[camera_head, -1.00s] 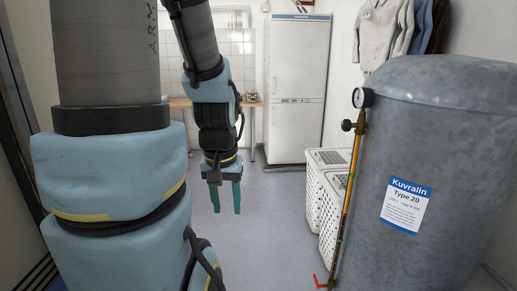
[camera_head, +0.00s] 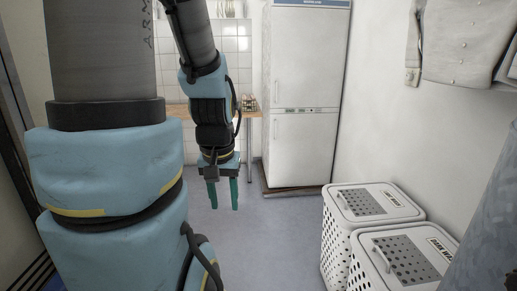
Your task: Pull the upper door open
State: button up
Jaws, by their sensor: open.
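A tall white fridge-freezer stands at the back of the room in the head view. Its upper door (camera_head: 309,58) is shut, with a slim vertical handle along its left side. The lower door (camera_head: 300,150) is shut too, below a narrow control strip. My gripper (camera_head: 222,194) hangs pointing down, left of the fridge and nearer to me. Its two green fingers are apart with nothing between them. It is well apart from the fridge and lower than the upper door.
Two white perforated laundry baskets (camera_head: 368,203) with lids stand at the right. A grey tank (camera_head: 492,235) cuts into the right edge. A wooden table (camera_head: 250,113) stands behind my arm. Pale clothing (camera_head: 460,45) hangs on the right wall. The floor (camera_head: 275,225) before the fridge is clear.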

aim_at(309, 46)
jog(key=i, duration=2)
jog(key=i+u, duration=0.1)
jog(key=i, duration=0.75)
jog(key=i+l+u, duration=0.1)
jog(key=i, duration=0.8)
jog(key=i+l+u, duration=0.15)
